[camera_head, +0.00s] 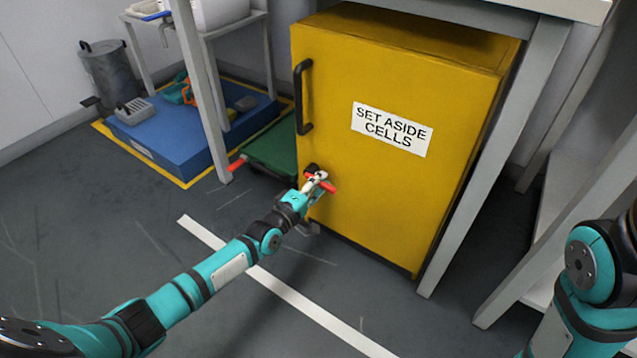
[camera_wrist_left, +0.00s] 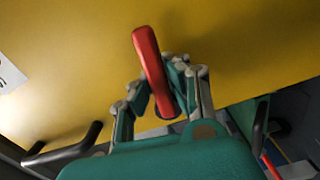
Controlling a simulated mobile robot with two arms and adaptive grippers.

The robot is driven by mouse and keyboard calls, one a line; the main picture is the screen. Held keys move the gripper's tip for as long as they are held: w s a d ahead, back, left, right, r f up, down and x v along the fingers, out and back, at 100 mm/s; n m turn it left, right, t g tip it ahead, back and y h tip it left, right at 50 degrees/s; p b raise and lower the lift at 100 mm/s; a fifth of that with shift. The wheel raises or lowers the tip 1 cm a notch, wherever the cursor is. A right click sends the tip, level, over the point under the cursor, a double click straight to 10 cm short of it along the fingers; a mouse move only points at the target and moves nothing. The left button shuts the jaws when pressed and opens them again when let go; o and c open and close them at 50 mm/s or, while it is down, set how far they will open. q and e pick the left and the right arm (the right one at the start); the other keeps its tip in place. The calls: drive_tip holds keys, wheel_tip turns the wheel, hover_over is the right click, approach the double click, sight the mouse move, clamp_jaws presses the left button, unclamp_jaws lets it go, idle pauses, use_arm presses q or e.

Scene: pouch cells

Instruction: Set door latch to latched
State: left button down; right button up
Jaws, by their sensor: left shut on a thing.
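The yellow cabinet (camera_head: 370,210) has a shut-looking door with a black handle (camera_head: 302,97) and a label reading SET ASIDE CELLS (camera_head: 391,129). The red door latch lever (camera_head: 329,187) is low on the door's left side, sloping down to the right. My left gripper (camera_head: 317,184) is shut on the lever. In the left wrist view the red lever (camera_wrist_left: 151,62) stands between the fingers (camera_wrist_left: 160,100), its free end pointing up past them. The fingers hide the latch's pivot. My right gripper is out of view.
A green cart (camera_head: 270,150) with a red-tipped handle (camera_head: 237,164) stands left of the cabinet. A blue platform (camera_head: 180,150) holding several items is farther left. Table legs (camera_head: 490,160) stand close at the cabinet's right. The floor in front is clear.

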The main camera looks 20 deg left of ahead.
use_arm(q)
drive_tip(key=shift+w+a+r+n, duration=0.15)
drive_tip(key=shift+a+r+n, duration=0.2)
drive_tip(key=shift+n, duration=0.15)
drive_tip(key=c, duration=1.2)
unclamp_jaws()
drive_tip(key=shift+a, duration=0.15)
drive_tip(key=shift+c, duration=0.2)
drive_tip(key=shift+f, duration=0.1)
drive_tip(key=shift+s+f, duration=0.1)
drive_tip(key=shift+s, duration=0.15)
drive_tip(key=v, duration=1.1)
drive_tip(key=shift+s, duration=0.35)
